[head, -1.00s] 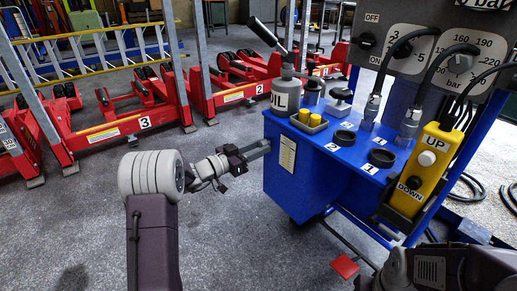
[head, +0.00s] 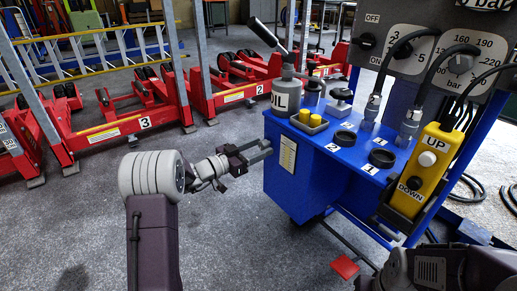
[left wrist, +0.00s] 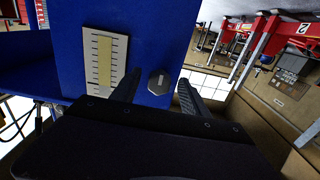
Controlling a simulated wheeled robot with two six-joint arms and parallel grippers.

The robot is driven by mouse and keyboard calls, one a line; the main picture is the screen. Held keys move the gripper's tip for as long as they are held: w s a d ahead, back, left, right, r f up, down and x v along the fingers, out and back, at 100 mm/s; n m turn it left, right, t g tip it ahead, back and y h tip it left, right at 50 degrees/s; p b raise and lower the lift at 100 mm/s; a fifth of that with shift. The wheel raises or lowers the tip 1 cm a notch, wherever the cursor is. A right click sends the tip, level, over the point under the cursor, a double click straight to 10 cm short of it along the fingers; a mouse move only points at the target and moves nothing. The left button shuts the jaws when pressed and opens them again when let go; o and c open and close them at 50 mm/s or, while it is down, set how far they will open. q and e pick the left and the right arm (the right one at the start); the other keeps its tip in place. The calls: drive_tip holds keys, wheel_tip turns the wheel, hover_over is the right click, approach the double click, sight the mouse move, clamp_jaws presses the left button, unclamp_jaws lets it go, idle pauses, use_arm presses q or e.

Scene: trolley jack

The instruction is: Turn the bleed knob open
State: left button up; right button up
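The bleed knob (left wrist: 158,82) is a small grey faceted knob on the blue side wall of the trolley unit. In the left wrist view it shows between the two fingertips of my left gripper (head: 266,150), with a gap on either side. The gripper is open and empty, its fingers pointing at the wall. In the head view the knob cannot be made out. The blue trolley unit (head: 330,170) stands right of the gripper. A pale level scale (head: 288,155) is on the same wall, and it also shows left of the knob in the left wrist view (left wrist: 104,62).
An oil bottle (head: 286,95), a tray with yellow plugs (head: 306,121) and black ring holders stand on the unit's top. A yellow UP/DOWN pendant (head: 424,170) hangs at the right. Red lift frames (head: 115,125) stand behind. The grey floor at left is clear.

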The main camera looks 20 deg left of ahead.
use_arm(q)
drive_tip(key=p+v, duration=0.4)
drive_tip(key=v, duration=0.5)
